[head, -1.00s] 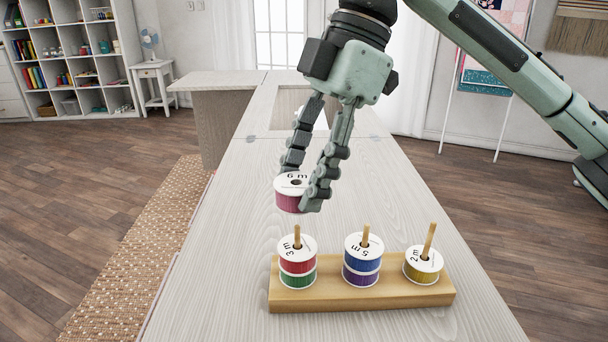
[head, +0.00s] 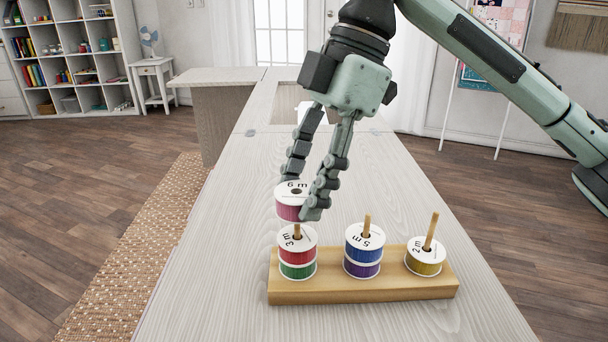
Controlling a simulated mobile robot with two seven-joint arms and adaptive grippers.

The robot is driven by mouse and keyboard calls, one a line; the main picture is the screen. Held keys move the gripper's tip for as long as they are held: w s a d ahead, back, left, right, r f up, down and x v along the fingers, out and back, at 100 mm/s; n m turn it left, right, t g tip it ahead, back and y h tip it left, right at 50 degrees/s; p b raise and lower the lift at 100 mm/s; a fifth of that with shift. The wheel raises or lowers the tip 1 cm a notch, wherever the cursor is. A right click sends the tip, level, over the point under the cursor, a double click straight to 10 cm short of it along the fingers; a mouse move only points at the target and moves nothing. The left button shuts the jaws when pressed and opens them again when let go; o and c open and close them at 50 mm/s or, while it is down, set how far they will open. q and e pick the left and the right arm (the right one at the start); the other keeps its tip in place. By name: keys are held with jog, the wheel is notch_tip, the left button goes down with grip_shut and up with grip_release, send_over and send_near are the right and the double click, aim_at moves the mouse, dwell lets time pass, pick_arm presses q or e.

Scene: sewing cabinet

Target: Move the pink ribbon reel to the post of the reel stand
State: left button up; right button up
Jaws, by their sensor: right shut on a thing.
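The pink ribbon reel (head: 290,208), with a white top marked "6 m", is held in my right gripper (head: 300,205). The gripper is shut on it. In the picture the reel overlaps the top of the left post (head: 297,232) of the reel stand (head: 363,289); whether the post is inside its hole I cannot tell. The left post bears a red reel (head: 298,253) over a green reel (head: 298,271). The middle post bears a blue reel (head: 364,248) over a purple reel (head: 362,268). The right post bears one yellow reel (head: 425,262). My left gripper is not in view.
The stand sits near the front of a long pale table (head: 220,265). The table is clear to the left of the stand and behind it. A recessed panel (head: 289,100) lies farther back. A shelf unit (head: 70,60) stands far off at the left.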

jog(key=shift+f+b, duration=0.35)
jog(key=shift+f, duration=1.15)
dwell(0.3)
jog(key=o, duration=1.1)
jog(key=shift+c, duration=0.2)
jog(key=v, duration=1.2)
jog(key=shift+s, duration=0.1)
